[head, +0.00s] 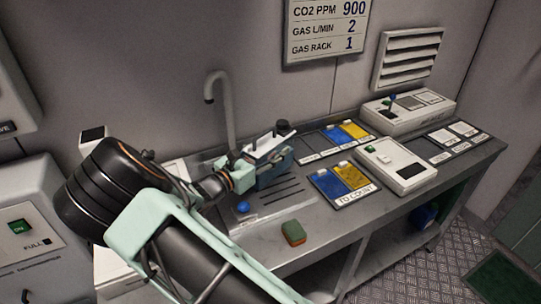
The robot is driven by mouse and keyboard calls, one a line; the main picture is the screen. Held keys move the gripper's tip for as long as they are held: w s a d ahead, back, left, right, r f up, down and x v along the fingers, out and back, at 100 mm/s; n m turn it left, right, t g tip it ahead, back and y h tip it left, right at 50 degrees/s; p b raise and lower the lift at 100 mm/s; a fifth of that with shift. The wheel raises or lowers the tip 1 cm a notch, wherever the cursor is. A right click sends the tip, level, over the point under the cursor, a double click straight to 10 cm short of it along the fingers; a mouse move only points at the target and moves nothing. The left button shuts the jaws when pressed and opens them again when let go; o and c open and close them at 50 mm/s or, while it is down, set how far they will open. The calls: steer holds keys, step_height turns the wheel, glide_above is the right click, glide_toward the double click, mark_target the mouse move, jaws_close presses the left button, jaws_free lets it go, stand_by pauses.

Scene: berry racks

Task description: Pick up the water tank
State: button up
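The likely water tank (273,170) is a blue-grey box with a white top and a dark knob or cap. It is over the ribbed drain area of the sink counter, below the tap. My gripper (247,166) is at its left side, with pale green finger parts close against it. The fingers are partly hidden by the tank and the wrist, so I cannot tell whether they are shut on it. I also cannot tell whether the tank rests on the counter or is raised.
A tap (221,105) stands behind. A blue knob (242,207) and a green-orange sponge (293,232) are at the front. Blue and yellow cards lie on a count mat (358,198), beside a white device (395,165). Another device with a joystick (409,112) stands at the back right.

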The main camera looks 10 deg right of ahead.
jaws_close()
steer(key=shift+r, duration=0.1)
steer(key=shift+r, duration=0.1)
